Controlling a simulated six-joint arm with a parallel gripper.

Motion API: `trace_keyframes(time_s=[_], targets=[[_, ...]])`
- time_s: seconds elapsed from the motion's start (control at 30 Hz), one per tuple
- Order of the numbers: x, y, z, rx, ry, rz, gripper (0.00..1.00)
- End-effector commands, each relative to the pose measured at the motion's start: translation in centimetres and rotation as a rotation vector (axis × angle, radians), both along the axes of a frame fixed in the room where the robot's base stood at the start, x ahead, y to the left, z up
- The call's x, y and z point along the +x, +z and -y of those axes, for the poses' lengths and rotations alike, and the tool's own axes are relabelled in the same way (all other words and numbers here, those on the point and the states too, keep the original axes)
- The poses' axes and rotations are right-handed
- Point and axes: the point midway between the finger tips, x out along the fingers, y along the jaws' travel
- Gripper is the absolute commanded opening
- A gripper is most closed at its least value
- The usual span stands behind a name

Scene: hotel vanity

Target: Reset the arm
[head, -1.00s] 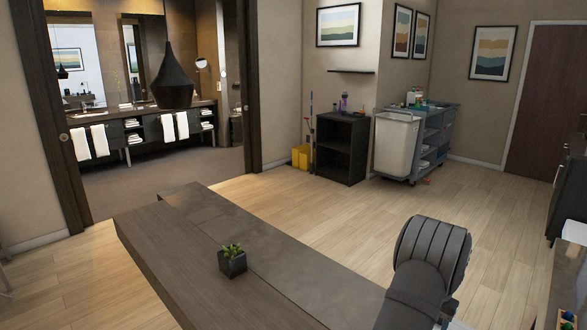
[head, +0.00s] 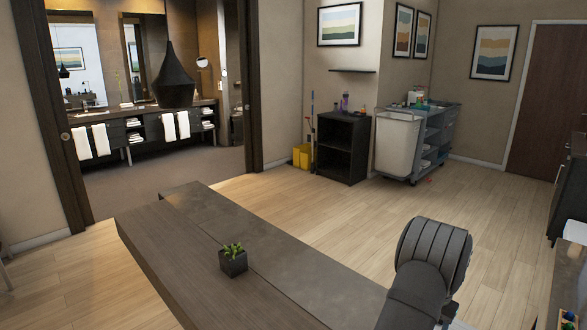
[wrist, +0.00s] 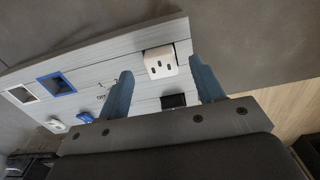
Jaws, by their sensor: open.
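My gripper (wrist: 161,69) shows in the wrist view, with two blue fingers spread well apart and nothing clearly held between them. Beyond the fingers is a light grey panel (wrist: 95,68) with fittings on it. A white block with dark slots (wrist: 160,62) appears between the fingertips in the picture; I cannot tell how far off it is. My gripper does not show in the head view.
The panel also carries a blue-framed square (wrist: 56,84) and a black rectangle (wrist: 173,101). In the head view, a dark counter (head: 180,265) bears a small potted plant (head: 233,262). A cart (head: 398,145) stands farther back; open wooden floor lies between.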

Motion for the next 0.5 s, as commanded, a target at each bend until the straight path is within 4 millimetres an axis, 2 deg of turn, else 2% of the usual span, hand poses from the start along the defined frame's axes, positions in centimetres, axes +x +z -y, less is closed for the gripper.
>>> trace_keyframes(time_s=[0.03, 0.5], targets=[[0.1, 1.1, 0.1, -0.003, 0.000, 0.003, 0.61], [0.1, 10.5, 0.0, -0.003, 0.000, 0.003, 0.61]])
